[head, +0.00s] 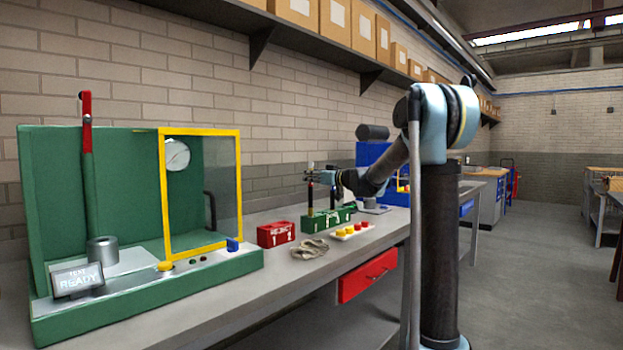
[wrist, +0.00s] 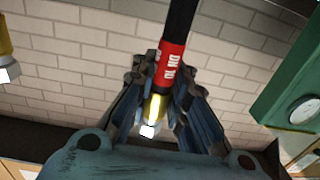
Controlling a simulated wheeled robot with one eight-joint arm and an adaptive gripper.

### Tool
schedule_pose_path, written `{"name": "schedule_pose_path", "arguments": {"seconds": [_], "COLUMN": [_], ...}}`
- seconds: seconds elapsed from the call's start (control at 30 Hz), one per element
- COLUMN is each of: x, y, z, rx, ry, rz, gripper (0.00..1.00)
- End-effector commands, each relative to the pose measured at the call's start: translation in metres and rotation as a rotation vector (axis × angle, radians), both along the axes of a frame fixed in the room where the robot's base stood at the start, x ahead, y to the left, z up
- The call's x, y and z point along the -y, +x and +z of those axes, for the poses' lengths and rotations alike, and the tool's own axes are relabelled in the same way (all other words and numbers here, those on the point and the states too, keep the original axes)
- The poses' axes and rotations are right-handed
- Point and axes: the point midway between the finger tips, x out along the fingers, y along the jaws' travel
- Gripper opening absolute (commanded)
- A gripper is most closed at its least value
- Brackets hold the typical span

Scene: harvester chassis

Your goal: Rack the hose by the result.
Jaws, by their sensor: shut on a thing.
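A black hose (head: 310,198) with a metal end fitting on top stands upright in the head view. My gripper (head: 310,177) is shut on it near its upper end. In the wrist view, my gripper (wrist: 157,100) is around the hose's red "DN 10" band (wrist: 171,66) and brass fitting (wrist: 154,109). The hose's lower end meets the green numbered rack (head: 312,224); I cannot tell if it is seated. A second hose (head: 333,197) stands to its right. The red reject rack (head: 276,234) is left of the green one. The green test rig's display (head: 78,280) reads "TEST READY".
The rig has a red-handled lever (head: 87,125) and a yellow-framed clear guard (head: 239,190). A pale coiled item (head: 309,249) and a tray with yellow and red pieces (head: 352,231) lie in front of the racks. A box-laden shelf (head: 310,47) runs above.

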Motion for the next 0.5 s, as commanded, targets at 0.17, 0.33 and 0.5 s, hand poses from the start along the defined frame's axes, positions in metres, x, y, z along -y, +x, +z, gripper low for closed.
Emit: {"name": "schedule_pose_path", "arguments": {"seconds": [0.17,0.33,0.5], "x": [0.0,0.0,0.0], "y": [0.0,0.0,0.0], "z": [-0.005,-0.01,-0.015], "rx": [0.0,0.0,0.0], "ry": [0.0,0.0,0.0], "rz": [0.0,0.0,0.0], "gripper": [0.0,0.0,0.0]}}
